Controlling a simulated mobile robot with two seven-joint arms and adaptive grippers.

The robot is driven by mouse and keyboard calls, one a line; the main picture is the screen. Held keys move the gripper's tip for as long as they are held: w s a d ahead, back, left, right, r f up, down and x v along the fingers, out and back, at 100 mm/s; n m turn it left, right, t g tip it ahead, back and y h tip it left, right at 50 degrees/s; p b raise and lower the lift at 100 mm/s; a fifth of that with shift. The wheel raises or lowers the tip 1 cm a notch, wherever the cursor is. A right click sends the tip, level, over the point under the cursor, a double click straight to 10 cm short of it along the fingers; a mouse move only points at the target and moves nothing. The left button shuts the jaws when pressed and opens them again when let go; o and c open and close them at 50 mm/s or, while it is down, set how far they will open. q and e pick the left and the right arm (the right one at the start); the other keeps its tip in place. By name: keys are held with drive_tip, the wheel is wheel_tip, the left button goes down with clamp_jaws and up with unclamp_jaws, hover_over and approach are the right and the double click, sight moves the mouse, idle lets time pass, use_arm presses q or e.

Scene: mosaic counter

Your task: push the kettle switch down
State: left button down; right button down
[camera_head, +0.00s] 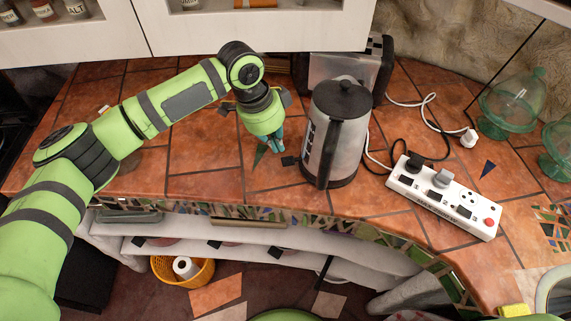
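The kettle (350,112) is silver with a black lid, black handle and black base. It stands upright on the tiled counter, right of centre. Its dark handle (329,150) faces toward me. I cannot make out the kettle switch at this size. My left gripper (279,146) is just left of the kettle, with its teal fingers pointing down and close together. It looks shut and empty, with a gap between it and the kettle. My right gripper is not in view.
A toaster (330,67) stands behind the kettle. A white power strip (444,198) with plugs and cables lies to the right. Green glass jars (510,105) stand at the far right. Cabinets (190,28) overhang the back. The counter left of the gripper is mostly clear.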

sight(285, 161)
use_arm(q)
drive_tip(key=shift+b+x, duration=1.9)
drive_tip(key=shift+x, duration=0.2)
